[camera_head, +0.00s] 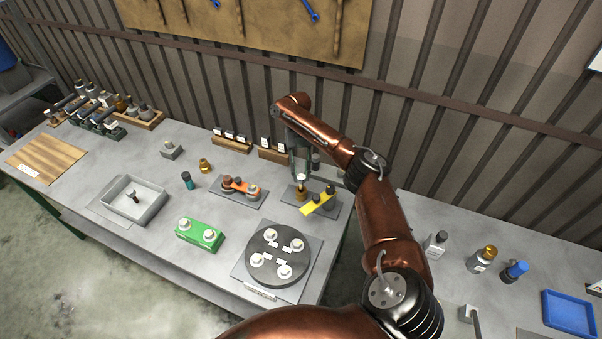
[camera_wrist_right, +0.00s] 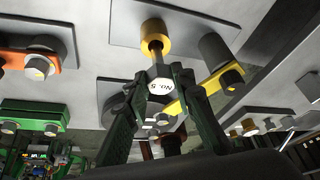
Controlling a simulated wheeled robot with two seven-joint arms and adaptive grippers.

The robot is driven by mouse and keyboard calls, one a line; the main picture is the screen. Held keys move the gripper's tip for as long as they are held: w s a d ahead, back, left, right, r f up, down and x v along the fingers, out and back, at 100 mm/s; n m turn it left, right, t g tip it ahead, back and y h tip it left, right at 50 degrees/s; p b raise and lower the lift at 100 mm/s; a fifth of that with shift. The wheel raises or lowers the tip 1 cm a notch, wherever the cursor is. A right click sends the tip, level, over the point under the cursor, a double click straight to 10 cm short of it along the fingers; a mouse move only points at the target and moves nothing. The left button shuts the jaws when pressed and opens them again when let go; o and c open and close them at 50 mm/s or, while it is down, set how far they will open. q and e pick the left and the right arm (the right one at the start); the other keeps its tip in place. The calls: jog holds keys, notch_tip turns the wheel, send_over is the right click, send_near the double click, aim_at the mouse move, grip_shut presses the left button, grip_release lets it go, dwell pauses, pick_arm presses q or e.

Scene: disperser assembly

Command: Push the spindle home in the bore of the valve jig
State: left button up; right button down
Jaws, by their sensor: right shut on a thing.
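The valve jig is a grey plate (camera_head: 328,209) with a yellow bar (camera_head: 319,204), dark posts and a gold bushing (camera_head: 300,194). My right gripper (camera_head: 300,177) is directly above the gold bushing. In the right wrist view, my right gripper (camera_wrist_right: 163,80) is shut on the spindle's pale hexagonal head (camera_wrist_right: 160,90), marked "No. 5". The spindle's narrow gold stem (camera_wrist_right: 155,58) lines up with the gold bushing (camera_wrist_right: 154,34) and meets its mouth. How deep the stem sits is hidden. My left gripper is out of view.
A jig with an orange bar (camera_head: 240,185) stands just left. A black round turntable (camera_head: 275,257) with several pale knobs lies in front, beside a green block (camera_head: 199,235). A grey tray (camera_head: 150,212) is farther left. Small wooden racks (camera_head: 231,145) stand behind.

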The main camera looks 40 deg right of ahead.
aim_at(301, 181)
jog(key=shift+f+b, duration=1.35)
jog(key=shift+f, duration=1.2)
jog(key=c, duration=1.6)
grip_release()
jog(key=shift+r, duration=0.1)
jog(key=v, duration=1.1)
jog(key=shift+w+d+r, duration=0.15)
jog(key=shift+r, duration=0.2)
jog(key=shift+d, duration=0.1)
